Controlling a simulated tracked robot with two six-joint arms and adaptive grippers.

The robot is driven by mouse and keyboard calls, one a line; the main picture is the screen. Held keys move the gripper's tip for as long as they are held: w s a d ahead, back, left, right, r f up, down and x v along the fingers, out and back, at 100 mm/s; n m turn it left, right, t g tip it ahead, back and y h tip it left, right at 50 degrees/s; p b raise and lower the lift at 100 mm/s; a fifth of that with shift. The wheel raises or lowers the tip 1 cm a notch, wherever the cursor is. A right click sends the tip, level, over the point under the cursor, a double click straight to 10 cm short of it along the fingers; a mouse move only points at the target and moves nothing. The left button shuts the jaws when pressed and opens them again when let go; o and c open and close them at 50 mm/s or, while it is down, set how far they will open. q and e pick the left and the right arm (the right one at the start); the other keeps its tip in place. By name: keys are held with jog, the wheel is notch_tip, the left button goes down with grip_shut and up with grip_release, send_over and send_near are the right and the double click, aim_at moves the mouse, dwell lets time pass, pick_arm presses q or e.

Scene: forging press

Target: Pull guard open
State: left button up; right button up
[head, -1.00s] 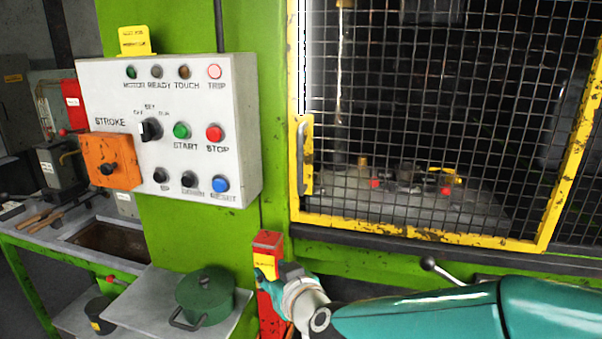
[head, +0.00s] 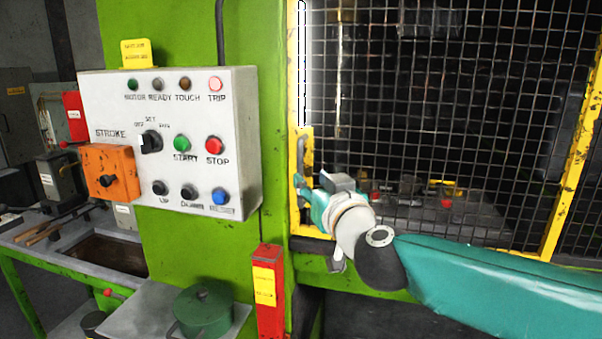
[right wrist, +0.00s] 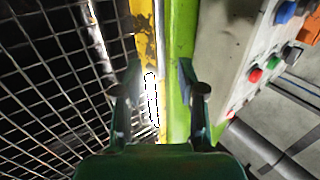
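The guard (head: 568,170) is a yellow-framed wire-mesh panel on the green press, in the right half of the head view. Its upright grey handle (head: 301,157) is on the left frame edge, partly hidden by my right gripper (head: 312,190). In the right wrist view, my right gripper (right wrist: 158,78) has its two fingers spread apart. The handle (right wrist: 152,100) shows between them, nearer the left finger. I cannot tell whether a finger touches it. My left gripper is in neither view.
A grey control panel (head: 240,130) with buttons juts out left of the guard. A red post (head: 269,310) with a yellow label stands below. A green lidded pot (head: 203,312) sits on a shelf at lower left.

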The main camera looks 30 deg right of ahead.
aim_at(301, 169)
jog(key=x, duration=0.8)
grip_shut()
